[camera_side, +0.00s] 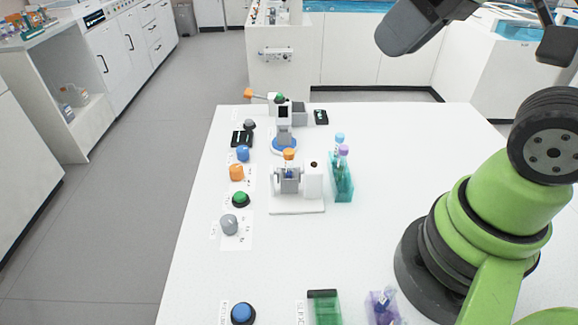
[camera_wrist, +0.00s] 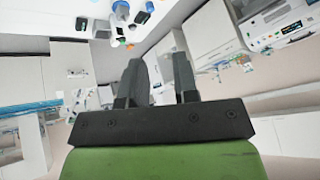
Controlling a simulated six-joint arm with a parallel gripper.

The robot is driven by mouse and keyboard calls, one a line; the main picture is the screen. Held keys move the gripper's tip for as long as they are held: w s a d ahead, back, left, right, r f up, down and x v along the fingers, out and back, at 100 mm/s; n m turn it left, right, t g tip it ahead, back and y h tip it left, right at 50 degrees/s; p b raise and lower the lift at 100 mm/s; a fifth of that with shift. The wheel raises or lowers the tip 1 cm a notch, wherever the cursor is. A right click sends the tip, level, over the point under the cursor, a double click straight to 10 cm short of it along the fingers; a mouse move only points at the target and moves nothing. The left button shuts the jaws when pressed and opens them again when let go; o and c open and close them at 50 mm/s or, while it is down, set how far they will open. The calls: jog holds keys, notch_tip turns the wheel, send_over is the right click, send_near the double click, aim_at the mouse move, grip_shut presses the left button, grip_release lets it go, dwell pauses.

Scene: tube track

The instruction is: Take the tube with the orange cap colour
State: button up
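The tube with the orange cap (camera_side: 289,154) stands upright in a small grey holder (camera_side: 289,182) on a white base plate near the middle of the table. Most of its body is hidden by the holder. My gripper (camera_wrist: 158,75) shows in the wrist view with its two dark fingers apart and nothing between them. It is well away from the orange-capped tube. In the side view its fingers cannot be made out.
A teal rack (camera_side: 342,188) right of the holder carries tubes with blue and purple caps. Coloured knobs, including an orange knob (camera_side: 236,172), line the left. A microscope-like device (camera_side: 284,125) stands behind. Green (camera_side: 326,309) and purple (camera_side: 383,309) racks stand in front.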

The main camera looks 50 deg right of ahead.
jog(key=w+f+n+g, duration=0.2)
jog(key=w+n, duration=0.3)
jog(key=n, duration=0.2)
jog(key=n+g+h, duration=0.2)
jog(key=n+g, duration=0.2)
jog(key=n, duration=1.5)
send_over(289, 151)
jog(key=f, duration=1.1)
jog(key=shift+s+f, duration=0.1)
jog(key=shift+s, duration=0.1)
jog(key=shift+f+n, duration=0.35)
jog(key=shift+n, duration=0.15)
jog(key=f, duration=0.9)
jog(key=shift+w+f, duration=0.25)
jog(key=shift+f, duration=0.1)
jog(key=c, duration=0.4)
notch_tip(289, 151, up, 10)
jog(key=shift+r, duration=0.1)
